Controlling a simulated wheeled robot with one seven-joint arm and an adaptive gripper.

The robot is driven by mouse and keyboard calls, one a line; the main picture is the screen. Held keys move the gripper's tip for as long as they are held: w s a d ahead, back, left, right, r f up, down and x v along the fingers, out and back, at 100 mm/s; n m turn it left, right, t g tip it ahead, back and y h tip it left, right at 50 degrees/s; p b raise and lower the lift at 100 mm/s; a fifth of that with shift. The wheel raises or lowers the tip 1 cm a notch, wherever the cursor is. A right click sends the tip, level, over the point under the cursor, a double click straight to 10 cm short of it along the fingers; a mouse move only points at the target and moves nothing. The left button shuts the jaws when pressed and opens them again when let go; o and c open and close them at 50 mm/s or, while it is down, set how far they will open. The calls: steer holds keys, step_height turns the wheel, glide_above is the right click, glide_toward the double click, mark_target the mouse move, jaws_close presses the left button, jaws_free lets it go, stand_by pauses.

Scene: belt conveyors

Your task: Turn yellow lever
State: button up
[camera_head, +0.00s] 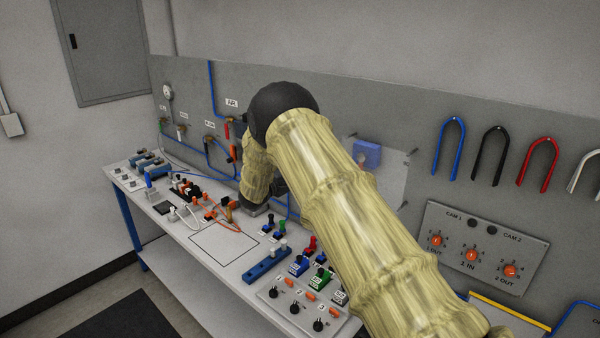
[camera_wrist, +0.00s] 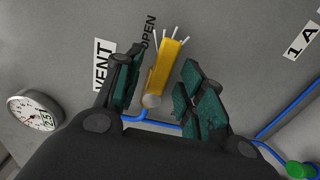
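In the wrist view the yellow lever (camera_wrist: 168,64) stands out from the grey wall panel, with a round pale pivot at its lower end. "OPEN" and "VENT" labels are beside it on the left. My gripper (camera_wrist: 160,80) is open, with its green-padded fingers on either side of the lever. A gap shows at the left finger; the right finger is very close, and I cannot tell whether it touches. In the head view my arm hides the yellow lever and most of my gripper.
A round gauge (camera_wrist: 34,115) is left of my gripper in the wrist view. A blue tube (camera_wrist: 275,122) and a green knob (camera_wrist: 299,169) are at right. In the head view, the workbench (camera_head: 190,265) below my arm carries switches and wires; a red lever (camera_head: 227,131) is on the wall panel.

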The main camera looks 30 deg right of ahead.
steer(key=shift+a, duration=0.15)
steer(key=v, duration=1.2)
steer(key=shift+f, duration=0.1)
